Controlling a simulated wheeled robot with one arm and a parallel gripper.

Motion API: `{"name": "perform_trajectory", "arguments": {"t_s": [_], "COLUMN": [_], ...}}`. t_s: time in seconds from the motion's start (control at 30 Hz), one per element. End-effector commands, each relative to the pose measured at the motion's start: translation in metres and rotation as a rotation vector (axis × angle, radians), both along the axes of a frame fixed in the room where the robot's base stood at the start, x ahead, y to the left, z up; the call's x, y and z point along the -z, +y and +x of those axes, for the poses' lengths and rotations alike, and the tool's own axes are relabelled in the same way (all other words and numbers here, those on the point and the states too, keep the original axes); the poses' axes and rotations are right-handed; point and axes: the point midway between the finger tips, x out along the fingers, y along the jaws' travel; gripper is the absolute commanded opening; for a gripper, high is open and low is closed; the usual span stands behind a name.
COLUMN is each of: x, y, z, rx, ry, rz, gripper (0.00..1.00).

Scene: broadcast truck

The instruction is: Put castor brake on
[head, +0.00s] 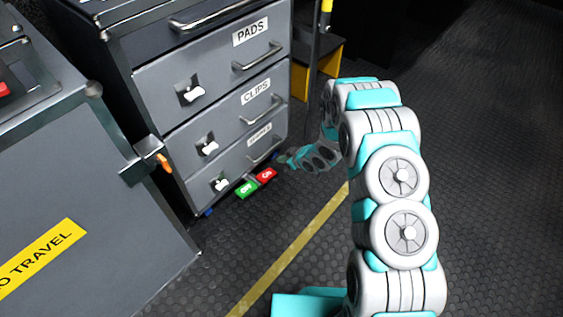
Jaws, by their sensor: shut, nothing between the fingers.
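The castor brake shows as two small pedals low at the foot of the grey drawer cabinet (225,80). One is a green pedal (246,188) and the other, just right of it, is a red pedal (266,176). Both carry white lettering too small to read surely. My gripper (283,160) is shut and empty, low beside the cabinet's bottom drawer, just above and right of the red pedal. It looks small and dark here, and I cannot tell whether it touches the pedal or the cabinet. The castor itself is mostly hidden under the cabinet.
A grey case with a yellow label (42,266) and an orange-tipped latch (163,162) stands at the left. A yellow step (322,68) is behind. A yellow line (290,255) crosses the dark studded floor (490,190), which is clear at right.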

Motion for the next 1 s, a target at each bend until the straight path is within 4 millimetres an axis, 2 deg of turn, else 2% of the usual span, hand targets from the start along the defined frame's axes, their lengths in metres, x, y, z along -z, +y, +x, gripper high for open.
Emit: {"name": "perform_trajectory", "arguments": {"t_s": [0.2, 0.4, 0.6, 1.0], "x": [-0.031, -0.052, -0.058, -0.058], "y": [-0.031, -0.05, -0.057, -0.058], "z": [-0.012, -0.019, -0.024, -0.025], "rx": [0.003, 0.003, 0.001, 0.001], "ry": [-0.002, -0.005, -0.001, -0.001], "rz": [0.001, 0.003, 0.002, 0.002], "gripper": [0.0, 0.0, 0.0, 0.0]}}
